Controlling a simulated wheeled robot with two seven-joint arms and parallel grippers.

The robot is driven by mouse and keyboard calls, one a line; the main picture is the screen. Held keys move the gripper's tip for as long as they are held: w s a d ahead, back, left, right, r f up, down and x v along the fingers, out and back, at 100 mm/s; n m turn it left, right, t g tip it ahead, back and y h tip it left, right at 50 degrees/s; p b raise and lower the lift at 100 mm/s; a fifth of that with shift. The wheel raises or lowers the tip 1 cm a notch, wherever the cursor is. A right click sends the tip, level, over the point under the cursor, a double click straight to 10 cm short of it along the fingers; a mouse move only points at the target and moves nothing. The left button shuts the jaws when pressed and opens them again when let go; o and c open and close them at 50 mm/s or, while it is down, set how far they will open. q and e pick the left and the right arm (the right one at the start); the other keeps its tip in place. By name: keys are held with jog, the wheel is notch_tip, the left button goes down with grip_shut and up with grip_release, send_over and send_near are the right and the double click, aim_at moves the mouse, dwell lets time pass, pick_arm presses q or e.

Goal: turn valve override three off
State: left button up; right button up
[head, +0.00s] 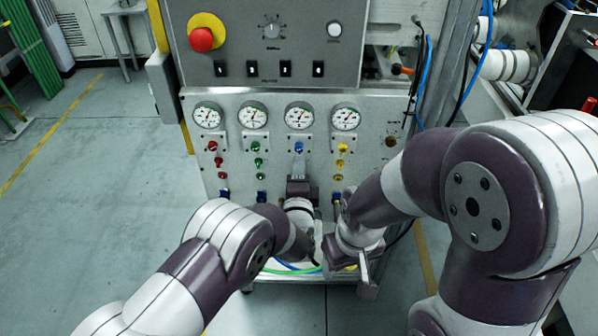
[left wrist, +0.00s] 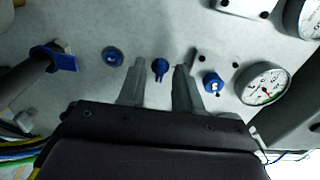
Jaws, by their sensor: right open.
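The panel (head: 230,160) has columns of red, green, blue and yellow controls below the gauges; the labels are too small to read. The third column, under the third gauge (head: 300,115), is blue. Its upper blue control (head: 298,147) shows, also in the left wrist view (left wrist: 213,82). My left gripper (head: 299,174) covers the rest of it. In the left wrist view, my left gripper's fingers (left wrist: 161,72) are open, with a blue lever knob (left wrist: 160,68) between the tips and visible space on both sides. My right gripper (head: 352,264) is open and low, right of the left one.
Red controls (head: 212,146), green controls (head: 256,147) and yellow controls (head: 342,149) flank the blue column. Another round blue fitting (left wrist: 112,56) and a blue-handled part (left wrist: 60,56) lie left of the fingers in the wrist view. Hoses (head: 290,268) run below. Free floor (head: 100,200) lies left.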

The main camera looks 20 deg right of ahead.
pick_arm(q)
grip_shut()
jog(key=shift+n, duration=0.3)
jog(key=shift+s+f+n+b, duration=0.1)
jog(key=shift+n+b, duration=1.55)
jog(key=shift+n, duration=2.65)
jog(key=shift+f+n+b, duration=0.1)
jog(key=shift+n+b, duration=1.55)
jog(key=shift+n, duration=2.65)
jog(key=shift+r, duration=0.1)
grip_release()
